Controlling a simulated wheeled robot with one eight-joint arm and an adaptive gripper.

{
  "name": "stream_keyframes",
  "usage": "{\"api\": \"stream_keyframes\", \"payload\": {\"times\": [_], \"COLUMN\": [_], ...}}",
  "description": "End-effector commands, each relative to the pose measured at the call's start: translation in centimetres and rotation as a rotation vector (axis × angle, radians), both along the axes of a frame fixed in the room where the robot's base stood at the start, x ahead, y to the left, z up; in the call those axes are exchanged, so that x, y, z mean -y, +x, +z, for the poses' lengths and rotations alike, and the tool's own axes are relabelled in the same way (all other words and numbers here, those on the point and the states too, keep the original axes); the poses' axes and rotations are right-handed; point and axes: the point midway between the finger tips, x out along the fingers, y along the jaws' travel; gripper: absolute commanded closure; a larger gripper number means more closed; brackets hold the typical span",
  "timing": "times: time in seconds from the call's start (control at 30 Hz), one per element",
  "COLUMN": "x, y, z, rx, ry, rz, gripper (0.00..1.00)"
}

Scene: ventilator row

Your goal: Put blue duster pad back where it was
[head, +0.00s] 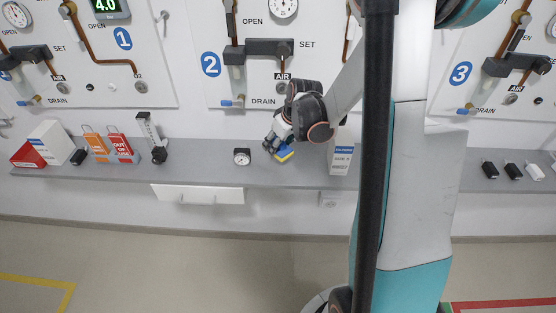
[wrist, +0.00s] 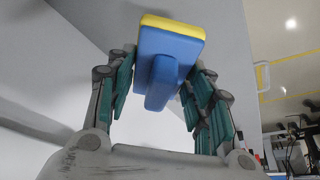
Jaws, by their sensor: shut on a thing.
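The blue duster pad (wrist: 172,52) has a blue body with a raised blue grip and a yellow layer on its far face. My gripper (wrist: 160,85) is shut on it, with green-lined fingers on both sides of the pad in the wrist view. In the head view, my gripper (head: 276,145) is over the grey shelf (head: 210,170), and the pad (head: 285,154) shows small and partly hidden under the fingers. I cannot tell whether the pad touches the shelf.
A round gauge (head: 242,156) stands on the shelf left of my gripper. A white and blue box (head: 341,159) stands close on the right. Orange and red tags (head: 110,146) and a flowmeter (head: 151,138) are further left. Panel 2 with valves (head: 262,48) is behind.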

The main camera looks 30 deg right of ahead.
Motion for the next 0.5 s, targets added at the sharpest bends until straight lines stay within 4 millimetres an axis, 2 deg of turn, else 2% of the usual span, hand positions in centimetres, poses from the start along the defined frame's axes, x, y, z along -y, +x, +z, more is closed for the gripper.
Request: {"api": "stream_keyframes", "payload": {"times": [0.03, 0.27, 0.5], "x": [0.0, 0.0, 0.0], "y": [0.0, 0.0, 0.0], "z": [-0.8, -2.0, -5.4], "rx": [0.000, 0.000, 0.000], "ry": [0.000, 0.000, 0.000], "rz": [0.000, 0.000, 0.000], "gripper": [0.78, 0.78, 0.78]}}
